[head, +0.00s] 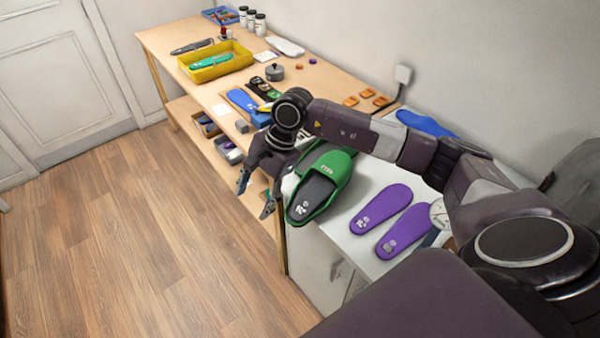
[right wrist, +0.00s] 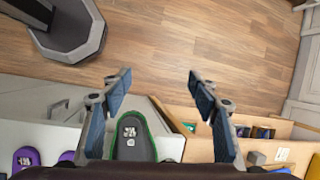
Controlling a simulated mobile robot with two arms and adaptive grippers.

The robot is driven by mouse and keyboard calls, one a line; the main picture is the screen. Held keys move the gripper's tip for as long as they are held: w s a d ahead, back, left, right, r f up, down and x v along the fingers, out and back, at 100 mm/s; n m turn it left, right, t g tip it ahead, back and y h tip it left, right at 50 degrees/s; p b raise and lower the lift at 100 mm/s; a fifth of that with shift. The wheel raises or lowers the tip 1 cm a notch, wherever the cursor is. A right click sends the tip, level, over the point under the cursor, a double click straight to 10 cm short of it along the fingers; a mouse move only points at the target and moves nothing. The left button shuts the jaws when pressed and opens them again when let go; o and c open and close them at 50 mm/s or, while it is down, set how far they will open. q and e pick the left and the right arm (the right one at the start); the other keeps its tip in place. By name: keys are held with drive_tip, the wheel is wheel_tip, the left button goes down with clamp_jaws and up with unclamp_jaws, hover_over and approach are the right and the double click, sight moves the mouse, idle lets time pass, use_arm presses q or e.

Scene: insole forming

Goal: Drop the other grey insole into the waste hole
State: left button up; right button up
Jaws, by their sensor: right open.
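A dark grey insole (head: 312,197) with a white mark shows inside a green slipper (head: 338,170) on the white cabinet top. In the right wrist view the insole (right wrist: 133,143) lies below and a little left of the fingers, framed by the slipper's green rim (right wrist: 151,117). My right gripper (head: 256,195) is open and empty. It hangs left of the slipper, past the cabinet's front edge; the right wrist view also shows the open fingers (right wrist: 158,82) with bare floor between their tips. No loose grey insole is visible. I cannot make out the waste hole. My left gripper is not in view.
Two purple insoles (head: 381,208) lie right of the slipper on the white cabinet top (head: 352,245). A blue insole (head: 425,123) lies behind. The wooden bench (head: 185,35) holds a yellow tray (head: 235,65) and tools. Bins (head: 228,150) sit on its lower shelf. The floor is clear.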

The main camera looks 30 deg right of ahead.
drive_tip(key=d+g+h, duration=0.1)
drive_tip(key=d+h, duration=0.3)
drive_tip(key=d, duration=0.9)
drive_tip(key=b, duration=0.4)
hover_over(300, 210)
drive_tip(key=shift+n, duration=0.3)
drive_tip(key=shift+f, duration=3.85)
drive_tip(key=shift+f+b, duration=2.7)
drive_tip(key=shift+b, duration=0.1)
drive_tip(key=shift+r, duration=0.1)
drive_tip(key=shift+c, duration=0.6)
drive_tip(key=shift+h, duration=0.3)
drive_tip(key=c, duration=0.9)
